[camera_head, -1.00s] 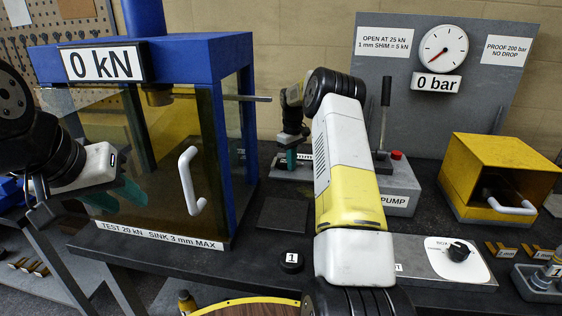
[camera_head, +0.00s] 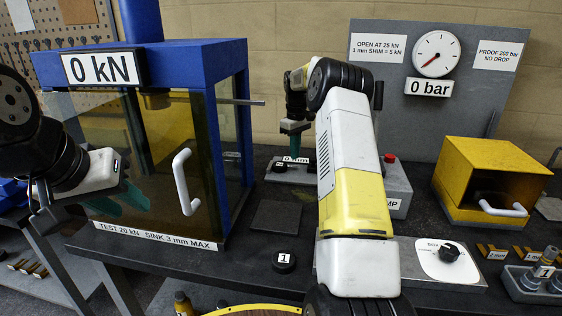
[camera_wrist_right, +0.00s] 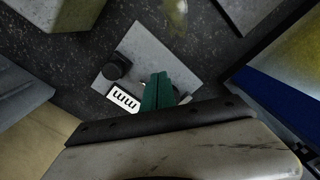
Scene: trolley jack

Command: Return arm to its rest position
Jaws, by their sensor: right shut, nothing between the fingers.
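My right arm (camera_head: 345,150) reaches forward over the bench in the head view, bent at a high black joint. Its gripper (camera_head: 296,158) points down over a small light plate (camera_head: 275,173) at the back of the bench. In the right wrist view the green fingers (camera_wrist_right: 157,92) are together with nothing between them, over the plate (camera_wrist_right: 145,55) with its black knob and "mm" label. Whether the fingertips touch the plate is unclear. My left gripper (camera_head: 120,200) is at the left, before the press window, its green fingers apart and empty.
The blue press (camera_head: 190,55) with a white door handle (camera_head: 184,182) reads 0 kN. At the right are a gauge (camera_head: 439,53) at 0 bar, a yellow box (camera_head: 485,160), and a white dial panel (camera_head: 447,262). A black puck (camera_head: 284,262) labelled 1 lies near the front edge.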

